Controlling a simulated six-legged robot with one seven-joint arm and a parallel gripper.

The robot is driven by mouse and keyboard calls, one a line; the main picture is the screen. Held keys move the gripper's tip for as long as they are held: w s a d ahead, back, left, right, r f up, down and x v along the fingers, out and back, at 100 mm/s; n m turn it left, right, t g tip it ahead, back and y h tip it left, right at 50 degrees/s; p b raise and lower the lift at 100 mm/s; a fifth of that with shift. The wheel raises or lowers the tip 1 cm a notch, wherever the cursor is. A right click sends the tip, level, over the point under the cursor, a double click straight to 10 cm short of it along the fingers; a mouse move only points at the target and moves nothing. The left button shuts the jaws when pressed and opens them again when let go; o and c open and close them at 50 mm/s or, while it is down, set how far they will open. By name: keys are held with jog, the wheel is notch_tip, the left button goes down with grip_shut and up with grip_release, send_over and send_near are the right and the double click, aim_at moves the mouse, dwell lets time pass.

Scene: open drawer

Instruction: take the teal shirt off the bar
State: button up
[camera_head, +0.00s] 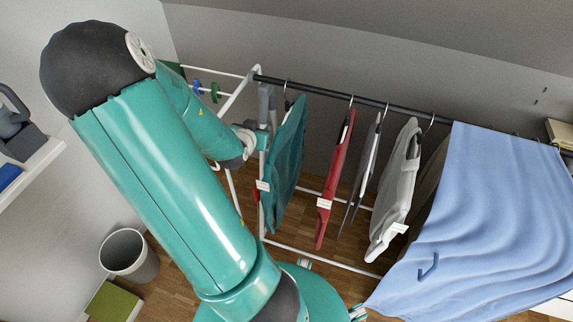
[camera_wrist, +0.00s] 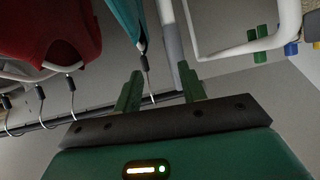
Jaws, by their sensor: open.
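The teal shirt (camera_head: 286,165) hangs on a hanger at the left end of the dark bar (camera_head: 320,91). In the wrist view, which looks upside down, the teal shirt (camera_wrist: 127,20) is at the top, with its thin hanger hook (camera_wrist: 147,72) reaching down towards the bar. My gripper (camera_wrist: 160,90) is open, and its two green fingers stand on either side of the hook in the picture. I cannot tell how deep the hook lies between them. In the head view my gripper (camera_head: 262,136) is at the shirt's upper left, partly hidden by my arm.
A red garment (camera_head: 335,180), a grey one and a white one (camera_head: 395,190) hang to the right. A large blue cloth (camera_head: 490,210) drapes the rack's right side. The white rack frame (camera_head: 240,95) with coloured clips stands close to my gripper. A bin (camera_head: 128,255) stands at lower left.

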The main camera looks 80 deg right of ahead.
jog(key=g+h, duration=0.1)
send_near(286, 110)
jog(key=d+f, duration=0.1)
jog(key=s+d, duration=0.1)
jog(key=d, duration=0.1)
jog(key=shift+f+m, duration=0.3)
jog(key=shift+f, duration=0.1)
jog(key=shift+w+r+x, duration=0.1)
jog(key=shift+w+x, duration=0.05)
jog(key=shift+x, duration=1.25)
jog(key=shift+w+r+x, duration=0.15)
jog(key=shift+x, duration=1.2)
grip_shut()
